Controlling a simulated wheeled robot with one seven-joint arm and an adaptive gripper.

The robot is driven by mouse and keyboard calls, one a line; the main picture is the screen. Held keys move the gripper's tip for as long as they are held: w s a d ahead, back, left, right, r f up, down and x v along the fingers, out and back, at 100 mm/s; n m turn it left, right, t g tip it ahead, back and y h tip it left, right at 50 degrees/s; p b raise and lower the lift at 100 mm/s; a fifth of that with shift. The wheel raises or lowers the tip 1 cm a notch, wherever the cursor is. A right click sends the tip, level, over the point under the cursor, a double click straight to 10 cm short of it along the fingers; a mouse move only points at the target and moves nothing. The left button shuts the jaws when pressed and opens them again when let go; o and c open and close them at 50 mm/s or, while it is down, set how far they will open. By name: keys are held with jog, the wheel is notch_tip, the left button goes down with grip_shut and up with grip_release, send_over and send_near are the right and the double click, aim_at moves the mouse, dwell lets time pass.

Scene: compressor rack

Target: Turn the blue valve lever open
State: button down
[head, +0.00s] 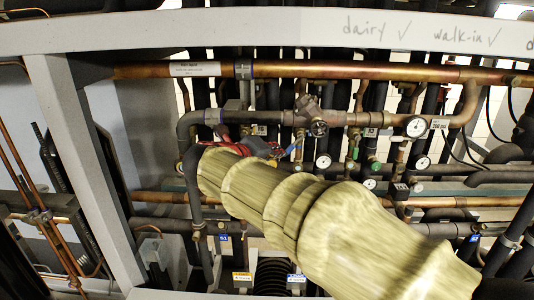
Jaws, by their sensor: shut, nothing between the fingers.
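A small blue lever (293,146) shows among the pipes near the middle of the head view, left of and below a round dark valve handwheel. My arm, in a pale yellow sleeve, reaches in from the lower right and covers much of the pipework. My gripper (268,151) is a small dark shape just beyond the sleeve's far end. It is shut and empty, close to the left of the blue lever in the picture. I cannot tell whether they touch. The sleeve and gripper hide part of the lever's surroundings.
Red parts (226,144) show beside the sleeve's end. A dark handwheel (319,128) and a pressure gauge (416,126) sit on the pipes to the right. A copper pipe (330,71) runs above. A grey frame beam (270,27) crosses the top, and a post (85,165) stands left.

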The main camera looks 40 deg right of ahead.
aim_at(288, 149)
jog(key=shift+x, duration=2.5)
jog(key=shift+s+d+f+n+h+p, duration=0.25)
jog(key=shift+f+n+h+p, duration=0.25)
jog(key=shift+n+h+p, duration=0.55)
jog(key=shift+s+d+f+n+h+p, duration=0.3)
jog(key=shift+n+p, duration=0.35)
jog(key=shift+p, duration=0.4)
jog(key=shift+s+d+f+n+h+p, duration=0.1)
jog(key=shift+d+f+n+h+p, duration=0.15)
jog(key=shift+n+h+p, duration=0.25)
jog(key=shift+s+d+f+p, duration=0.1)
jog(key=shift+s+d+p, duration=0.15)
jog(key=shift+p, duration=0.5)
dwell(0.7)
jog(key=shift+w, duration=0.1)
